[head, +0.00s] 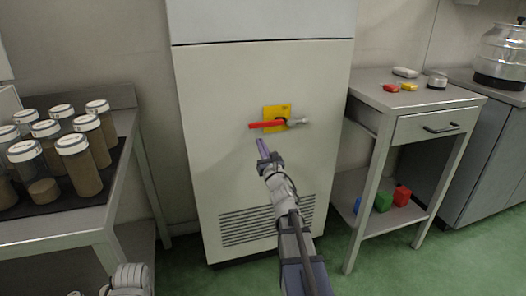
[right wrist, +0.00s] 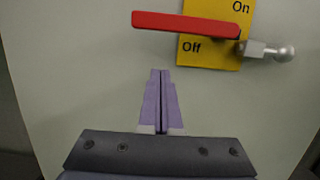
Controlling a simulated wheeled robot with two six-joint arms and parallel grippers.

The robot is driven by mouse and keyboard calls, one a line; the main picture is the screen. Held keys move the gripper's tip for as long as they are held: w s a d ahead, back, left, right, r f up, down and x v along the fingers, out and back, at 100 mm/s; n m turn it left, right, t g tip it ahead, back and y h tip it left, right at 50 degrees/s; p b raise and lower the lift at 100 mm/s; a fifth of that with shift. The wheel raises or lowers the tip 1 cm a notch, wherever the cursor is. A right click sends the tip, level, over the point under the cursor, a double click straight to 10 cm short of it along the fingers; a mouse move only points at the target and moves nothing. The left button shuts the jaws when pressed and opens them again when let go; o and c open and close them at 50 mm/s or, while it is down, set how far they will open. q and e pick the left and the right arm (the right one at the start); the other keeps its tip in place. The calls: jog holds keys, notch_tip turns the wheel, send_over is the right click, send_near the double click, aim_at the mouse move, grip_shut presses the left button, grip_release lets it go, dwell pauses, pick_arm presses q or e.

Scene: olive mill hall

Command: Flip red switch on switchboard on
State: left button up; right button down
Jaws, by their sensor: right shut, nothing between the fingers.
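The switchboard (head: 205,90) is a tall pale cabinet in the middle of the head view. On it is a yellow plate (head: 270,111) with a red switch (head: 262,125), a bar lying roughly level and pointing left. In the right wrist view the red switch (right wrist: 187,24) crosses the yellow plate (right wrist: 213,52), marked "On" at the top right and "Off" at the lower left. My right gripper (head: 259,142) is shut and empty just below the red switch, apart from it in the right wrist view (right wrist: 160,72). My left gripper is not clearly in view.
A grey metal knob (right wrist: 283,54) sticks out right of the plate. A table with several jars (head: 88,165) stands at the left. A side table (head: 430,97) with a drawer and small coloured items stands at the right. Green floor shows between them.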

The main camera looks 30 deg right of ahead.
aim_at(267, 122)
pick_arm(q)
jog(key=shift+s+d+r+p, duration=0.15)
jog(key=shift+r+p, duration=0.5)
jog(key=shift+r, duration=0.3)
jog(key=shift+s+d+r+p, duration=0.15)
jog(key=shift+r+p, duration=0.45)
jog(key=shift+r, duration=0.3)
pick_arm(e)
jog(key=shift+s+r, duration=0.15)
jog(key=shift+r, duration=0.8)
jog(key=shift+s+r, duration=0.1)
jog(key=shift+r, duration=0.8)
